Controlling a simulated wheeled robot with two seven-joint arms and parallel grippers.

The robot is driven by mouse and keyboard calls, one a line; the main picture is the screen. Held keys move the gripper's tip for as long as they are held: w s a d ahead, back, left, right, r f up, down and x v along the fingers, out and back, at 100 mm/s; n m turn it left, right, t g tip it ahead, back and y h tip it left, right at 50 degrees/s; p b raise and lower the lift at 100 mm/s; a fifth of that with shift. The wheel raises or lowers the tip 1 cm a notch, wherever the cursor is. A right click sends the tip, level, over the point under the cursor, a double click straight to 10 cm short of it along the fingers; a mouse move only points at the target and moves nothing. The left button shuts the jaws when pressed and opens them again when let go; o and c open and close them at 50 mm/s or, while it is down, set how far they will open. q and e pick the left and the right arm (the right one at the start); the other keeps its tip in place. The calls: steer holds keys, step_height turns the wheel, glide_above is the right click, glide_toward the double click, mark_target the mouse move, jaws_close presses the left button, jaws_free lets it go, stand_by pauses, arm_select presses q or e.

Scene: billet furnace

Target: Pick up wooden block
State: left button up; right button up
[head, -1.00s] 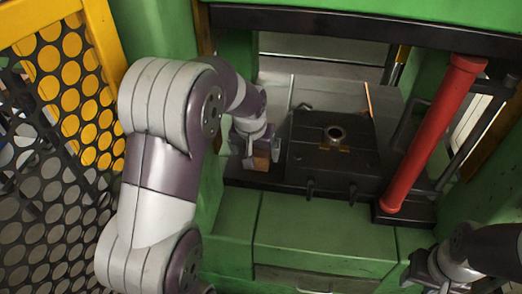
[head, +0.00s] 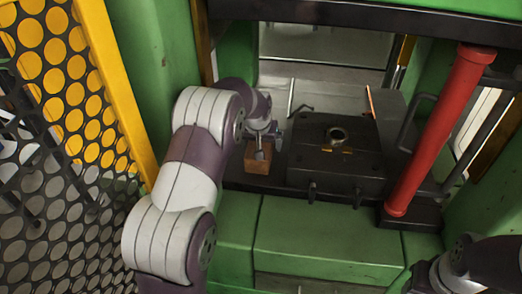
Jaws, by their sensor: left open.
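The wooden block (head: 257,164) is a small brown block on the dark ledge to the left of the black die plate. My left gripper (head: 262,150) is open, at the block's top and far side. One finger shows in front of the block's upper part. I cannot tell whether the finger touches it, and the other finger is hard to make out. My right gripper (head: 424,277) is at the lower right edge, partly cut off, and its jaw state is unclear.
A red cylinder (head: 440,130) stands further right. A thin rod (head: 291,97) stands behind the block.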

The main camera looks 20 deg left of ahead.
arm_select(q)
steer(key=shift+r, duration=0.1)
steer(key=c, duration=1.3)
